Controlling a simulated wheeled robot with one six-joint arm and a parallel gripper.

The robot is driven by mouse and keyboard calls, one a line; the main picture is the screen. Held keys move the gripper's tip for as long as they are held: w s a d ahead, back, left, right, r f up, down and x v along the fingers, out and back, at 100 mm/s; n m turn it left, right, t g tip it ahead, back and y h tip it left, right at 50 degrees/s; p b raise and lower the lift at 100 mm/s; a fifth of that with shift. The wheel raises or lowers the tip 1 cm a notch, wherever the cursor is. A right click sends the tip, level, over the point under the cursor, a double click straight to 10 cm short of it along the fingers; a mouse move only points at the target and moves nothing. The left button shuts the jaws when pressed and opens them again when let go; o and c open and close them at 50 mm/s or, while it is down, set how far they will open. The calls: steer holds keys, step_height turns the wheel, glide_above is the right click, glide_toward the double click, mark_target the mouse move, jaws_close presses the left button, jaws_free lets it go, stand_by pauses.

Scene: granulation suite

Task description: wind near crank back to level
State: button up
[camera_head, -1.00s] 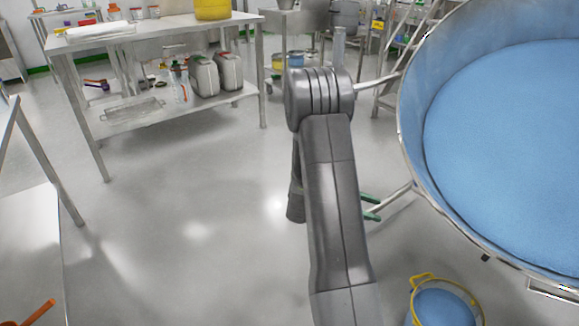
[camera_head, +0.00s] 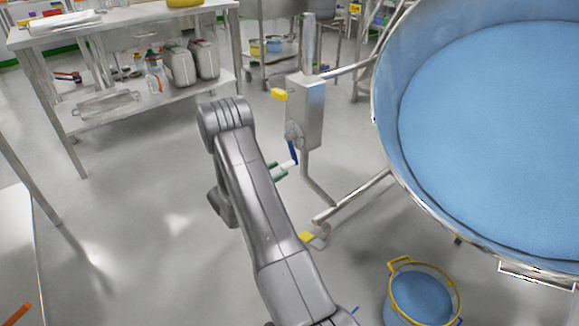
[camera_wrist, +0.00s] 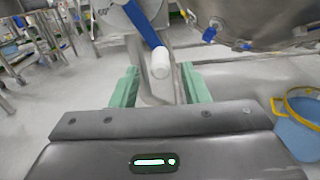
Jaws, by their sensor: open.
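The near crank has a blue arm (camera_head: 292,152) with a white handle, on a grey gearbox post (camera_head: 306,112) beside the large bowl. In the wrist view the blue arm (camera_wrist: 142,24) slants down to the right from a round dial marked 60°, and the white handle (camera_wrist: 161,63) hangs at its lower end. My gripper (camera_wrist: 160,88) is open, its green fingers on either side of and just short of the white handle. In the head view my gripper (camera_head: 279,171) shows its green fingertips close to the handle. The large bowl (camera_head: 385,125) holds blue powder.
A yellow-rimmed bucket (camera_head: 398,262) with blue contents stands on the floor below the bowl. A metal bar (camera_head: 352,198) runs from the post's foot to the bowl. A steel table (camera_head: 120,24) with canisters stands at the back left. The floor between is clear.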

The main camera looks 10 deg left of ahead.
mark_target(294, 162)
steer(key=b+x, duration=0.1)
steer(key=x, duration=0.5)
steer(key=shift+w+d, duration=0.1)
steer(key=shift+w, duration=0.1)
jaws_close()
